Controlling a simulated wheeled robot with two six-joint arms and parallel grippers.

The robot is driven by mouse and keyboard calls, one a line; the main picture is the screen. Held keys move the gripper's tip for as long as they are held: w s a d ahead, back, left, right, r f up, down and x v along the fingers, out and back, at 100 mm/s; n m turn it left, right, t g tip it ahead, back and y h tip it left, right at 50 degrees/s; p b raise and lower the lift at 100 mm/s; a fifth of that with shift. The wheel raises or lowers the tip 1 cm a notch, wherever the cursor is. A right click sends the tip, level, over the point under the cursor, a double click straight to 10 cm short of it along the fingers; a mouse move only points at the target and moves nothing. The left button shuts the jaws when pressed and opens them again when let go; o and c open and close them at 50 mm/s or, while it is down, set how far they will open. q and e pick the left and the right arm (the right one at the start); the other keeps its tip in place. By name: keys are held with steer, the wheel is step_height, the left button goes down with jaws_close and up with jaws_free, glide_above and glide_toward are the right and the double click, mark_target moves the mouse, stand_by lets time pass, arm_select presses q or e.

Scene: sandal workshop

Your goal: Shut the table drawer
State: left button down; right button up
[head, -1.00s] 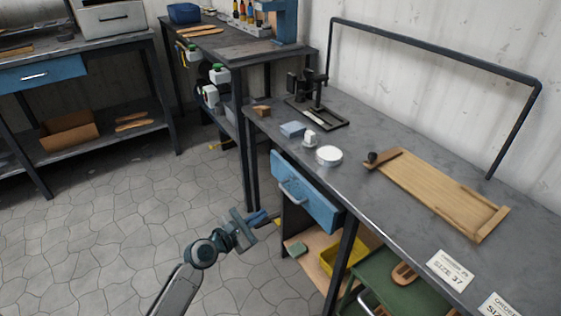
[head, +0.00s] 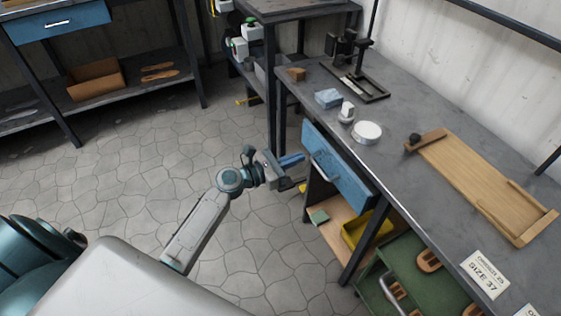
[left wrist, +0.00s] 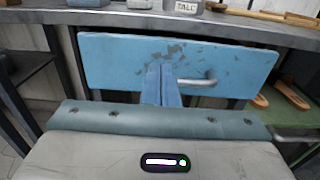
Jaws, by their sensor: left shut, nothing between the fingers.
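The table drawer (head: 338,168) has a worn blue front with a pale bar handle (head: 325,168). It sits under the near edge of the grey workbench (head: 400,150) on the right. I cannot tell exactly how far it stands out. My left gripper (head: 292,160) is shut and empty, with its blue fingers pointing at the left part of the drawer front. In the left wrist view the fingers (left wrist: 161,70) are in front of the blue front (left wrist: 115,62), just left of the handle (left wrist: 198,80). Whether they touch it is unclear. My right gripper is not in view.
A wooden board (head: 480,185), a white round tin (head: 367,132) and a black press (head: 350,65) stand on the workbench. Below are a yellow bin (head: 365,230) and a green cart (head: 410,275). The tiled floor (head: 130,150) to the left is clear.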

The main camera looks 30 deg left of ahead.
mark_target(324, 146)
arm_select(q)
steer(key=x, duration=0.5)
steer(key=shift+w+d, duration=0.2)
steer(key=shift+w, duration=0.05)
steer(key=shift+w+d, duration=0.25)
steer(key=shift+w, duration=0.05)
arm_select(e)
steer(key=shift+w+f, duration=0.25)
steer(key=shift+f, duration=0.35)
